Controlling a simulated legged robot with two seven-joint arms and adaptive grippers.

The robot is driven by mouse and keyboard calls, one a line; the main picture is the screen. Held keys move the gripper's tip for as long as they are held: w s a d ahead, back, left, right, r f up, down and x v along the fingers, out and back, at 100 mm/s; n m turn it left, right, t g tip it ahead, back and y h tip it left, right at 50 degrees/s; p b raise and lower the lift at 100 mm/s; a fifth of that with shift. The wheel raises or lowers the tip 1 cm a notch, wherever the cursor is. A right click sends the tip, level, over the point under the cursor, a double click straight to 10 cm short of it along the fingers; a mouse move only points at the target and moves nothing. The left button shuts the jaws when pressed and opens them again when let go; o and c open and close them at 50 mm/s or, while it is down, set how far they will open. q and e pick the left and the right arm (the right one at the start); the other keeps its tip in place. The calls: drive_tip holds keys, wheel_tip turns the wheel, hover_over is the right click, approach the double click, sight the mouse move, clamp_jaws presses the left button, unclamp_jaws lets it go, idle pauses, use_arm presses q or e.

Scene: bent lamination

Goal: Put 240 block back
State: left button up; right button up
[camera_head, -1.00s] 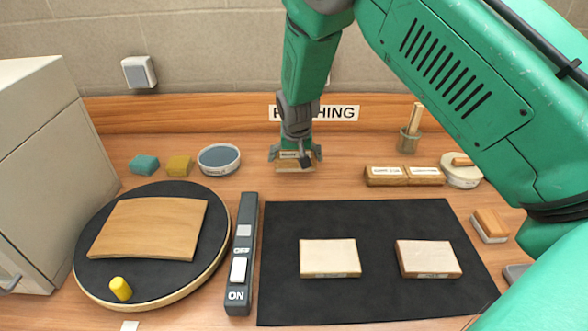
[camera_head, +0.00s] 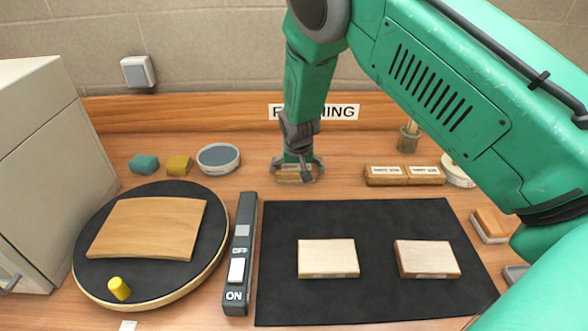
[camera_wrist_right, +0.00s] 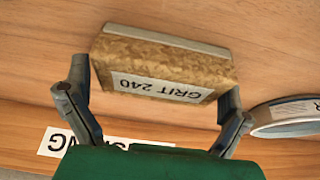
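The 240 block (camera_head: 295,175) is a small tan block with a white label. In the right wrist view the label on the block (camera_wrist_right: 165,62) reads GRIT 240 and appears upside down. My right gripper (camera_head: 297,168) has its fingers at the block's two ends and is shut on it. In the head view it is low over the back of the table, behind the black mat (camera_head: 380,212). I cannot tell whether the block touches the table. My left gripper is not in view.
A round dish (camera_head: 219,157) and teal (camera_head: 144,164) and yellow (camera_head: 179,165) pieces stand left. The mat bears two pale blocks (camera_head: 327,258). A turntable (camera_head: 84,272) holds a curved wooden panel (camera_head: 150,228).

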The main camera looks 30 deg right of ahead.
drive_tip(key=shift+s+d+r, duration=0.1)
drive_tip(key=shift+d+r, duration=0.2)
drive_tip(key=shift+r, duration=0.2)
drive_tip(key=v, duration=1.1)
drive_tip(key=shift+a, duration=0.1)
